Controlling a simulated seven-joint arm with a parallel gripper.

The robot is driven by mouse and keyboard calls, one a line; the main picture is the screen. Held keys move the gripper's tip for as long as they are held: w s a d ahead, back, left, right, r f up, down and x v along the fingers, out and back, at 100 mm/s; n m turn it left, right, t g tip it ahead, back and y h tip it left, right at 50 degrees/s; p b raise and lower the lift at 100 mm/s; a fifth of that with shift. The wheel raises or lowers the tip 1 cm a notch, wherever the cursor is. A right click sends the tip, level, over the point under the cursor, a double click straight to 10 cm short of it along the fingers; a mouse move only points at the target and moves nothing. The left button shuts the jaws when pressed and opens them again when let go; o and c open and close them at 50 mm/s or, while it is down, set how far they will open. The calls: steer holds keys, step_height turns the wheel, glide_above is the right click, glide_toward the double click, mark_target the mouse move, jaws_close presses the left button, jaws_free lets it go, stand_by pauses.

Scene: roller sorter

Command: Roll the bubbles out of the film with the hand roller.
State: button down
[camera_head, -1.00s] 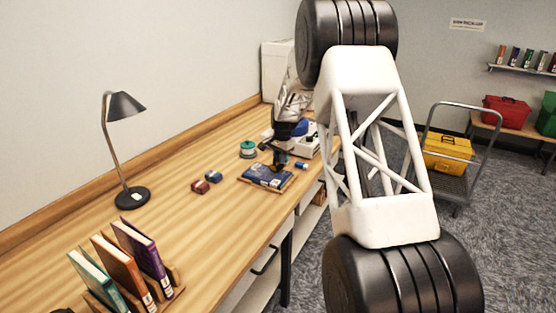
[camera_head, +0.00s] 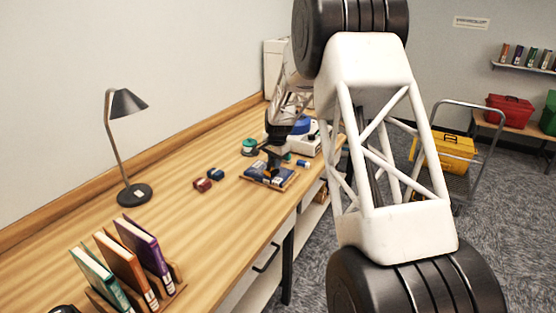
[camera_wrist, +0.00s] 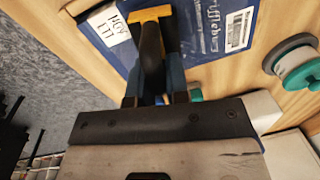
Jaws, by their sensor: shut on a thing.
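My gripper (camera_head: 272,150) is over the blue book (camera_head: 257,172) on the workbench and hides part of it. In the wrist view my gripper (camera_wrist: 157,98) is shut on the dark handle of the hand roller (camera_wrist: 150,48), whose yellow end lies over the book's cover. The book (camera_wrist: 196,22) there shows a white label, pale lettering and a barcode. I cannot make out the film's bubbles, nor whether the roller touches the film.
A teal-topped round item (camera_head: 249,146) stands left of the book. Small red (camera_head: 202,185) and blue (camera_head: 216,174) blocks lie nearer. A desk lamp (camera_head: 133,194) and upright books (camera_head: 125,258) are farther left. Bare bench lies between.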

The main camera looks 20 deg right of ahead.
steer(key=shift+s+a, duration=0.35)
steer(key=shift+r, duration=4.1)
steer(key=shift+w+d+f+n+g+h, duration=0.15)
steer(key=shift+w+d+f+n, duration=0.3)
steer(key=shift+f, duration=0.5)
steer(key=shift+w+d+f+n+g+h, duration=0.1)
steer(key=shift+w+d+f+n+g, duration=0.2)
steer(key=shift+w+f, duration=0.5)
steer(key=shift+w+d+f+n+g+h, duration=0.1)
steer(key=shift+w+d+f+n, duration=0.3)
steer(key=shift+f, duration=0.7)
steer(key=shift+w+d+f, duration=0.25)
steer(key=shift+w, duration=2.25)
steer(key=shift+w+d+f, duration=0.2)
steer(key=shift+w+d, duration=0.1)
steer(key=shift+w, duration=2.2)
steer(key=shift+w+d+f, duration=0.25)
steer(key=shift+w, duration=2.25)
